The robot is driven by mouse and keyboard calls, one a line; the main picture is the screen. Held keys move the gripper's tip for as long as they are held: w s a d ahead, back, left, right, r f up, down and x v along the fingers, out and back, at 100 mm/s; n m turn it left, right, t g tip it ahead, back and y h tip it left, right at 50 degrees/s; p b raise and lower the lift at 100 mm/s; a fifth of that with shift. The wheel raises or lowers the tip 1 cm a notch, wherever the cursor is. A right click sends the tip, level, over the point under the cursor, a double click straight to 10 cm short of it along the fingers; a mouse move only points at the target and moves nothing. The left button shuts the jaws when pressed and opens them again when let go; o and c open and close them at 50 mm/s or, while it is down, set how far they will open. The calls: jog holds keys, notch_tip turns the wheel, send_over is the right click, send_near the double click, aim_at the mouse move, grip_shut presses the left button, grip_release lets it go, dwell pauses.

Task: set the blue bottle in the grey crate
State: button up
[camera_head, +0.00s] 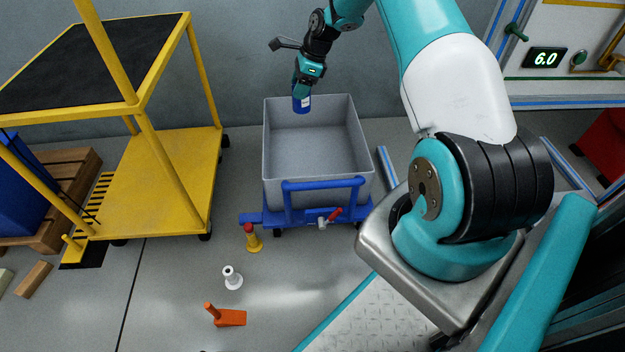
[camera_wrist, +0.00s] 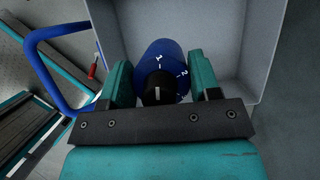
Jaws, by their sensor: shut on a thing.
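The blue bottle (camera_head: 302,104) is between the fingers of my gripper (camera_head: 301,88), which is shut on it. In the head view it shows over the far left part of the grey crate (camera_head: 268,150). In the wrist view the blue bottle (camera_wrist: 160,61) has white marks and a dark cap, and my gripper's teal fingers (camera_wrist: 157,88) are on both sides of it. The grey crate's wall (camera_wrist: 262,50) and floor show beyond it. I cannot tell how high the bottle is above the crate floor. The crate looks empty otherwise.
The crate sits on a blue wheeled frame with a handle (camera_head: 323,184). A yellow cart (camera_head: 160,190) stands to the left. A yellow object with a red top (camera_head: 253,240), a white object (camera_head: 232,278) and an orange wedge (camera_head: 230,317) are on the floor in front.

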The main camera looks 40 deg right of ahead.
jog(key=w+d+f+m+t+h+b, duration=0.1)
jog(key=d+f+m+b, duration=0.45)
jog(key=f+b, duration=0.2)
jog(key=shift+n+h, duration=0.25)
jog(key=shift+h, duration=0.05)
jog(key=f+b, duration=0.3)
jog(key=f, duration=0.4)
jog(key=f+b, duration=0.4)
jog(key=f, duration=0.3)
jog(key=f+b, duration=0.3)
jog(key=f, duration=0.4)
jog(key=shift+w+d, duration=0.1)
jog(key=shift+d, duration=0.15)
jog(key=shift+r, duration=0.2)
jog(key=shift+f, duration=0.1)
jog(key=o, duration=1.2)
jog(key=shift+f, duration=0.1)
